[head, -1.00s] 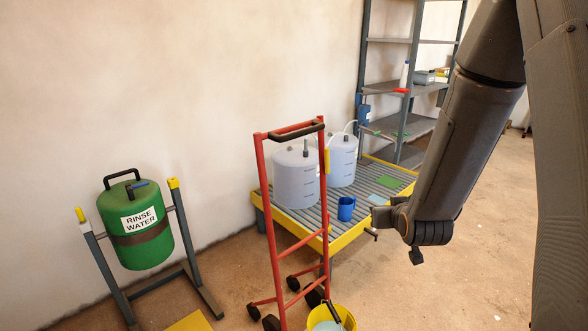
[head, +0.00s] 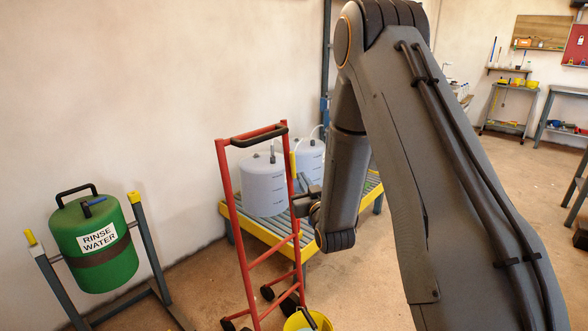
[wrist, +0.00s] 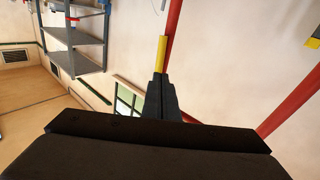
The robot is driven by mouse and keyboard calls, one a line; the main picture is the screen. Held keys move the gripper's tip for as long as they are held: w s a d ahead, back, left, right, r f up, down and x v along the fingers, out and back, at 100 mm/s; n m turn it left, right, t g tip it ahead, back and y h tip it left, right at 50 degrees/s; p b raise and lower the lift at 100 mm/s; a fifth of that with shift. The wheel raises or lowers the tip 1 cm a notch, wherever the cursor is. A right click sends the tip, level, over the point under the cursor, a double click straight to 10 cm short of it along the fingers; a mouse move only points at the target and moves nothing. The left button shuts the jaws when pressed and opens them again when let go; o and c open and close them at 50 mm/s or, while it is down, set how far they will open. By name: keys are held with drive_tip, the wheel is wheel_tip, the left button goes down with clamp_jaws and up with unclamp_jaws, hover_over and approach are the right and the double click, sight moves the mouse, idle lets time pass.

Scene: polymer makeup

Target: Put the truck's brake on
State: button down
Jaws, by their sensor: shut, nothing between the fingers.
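The red truck (head: 243,215) stands upright with a black handle bar across its top. A yellow lever grip (head: 293,165), which looks like its brake, is at the truck's right post. My gripper (head: 300,197) is just right of that post, below the yellow grip, partly hidden by my arm. In the wrist view my gripper (wrist: 160,80) is shut with nothing held. The yellow grip (wrist: 161,52) shows just beyond the fingertips, beside a red post. I cannot tell whether they touch.
A slatted yellow-edged platform (head: 233,218) with two translucent drums (head: 262,185) stands behind the truck. A green rinse water drum (head: 95,245) hangs in a stand at left. A yellow bucket (head: 295,322) is at the truck's foot.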

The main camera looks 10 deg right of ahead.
sight(293, 163)
drive_tip(key=w, duration=0.7)
drive_tip(key=shift+w+a+r+p, duration=0.15)
drive_tip(key=shift+w+r+p, duration=0.05)
drive_tip(key=shift+w+p, duration=0.1)
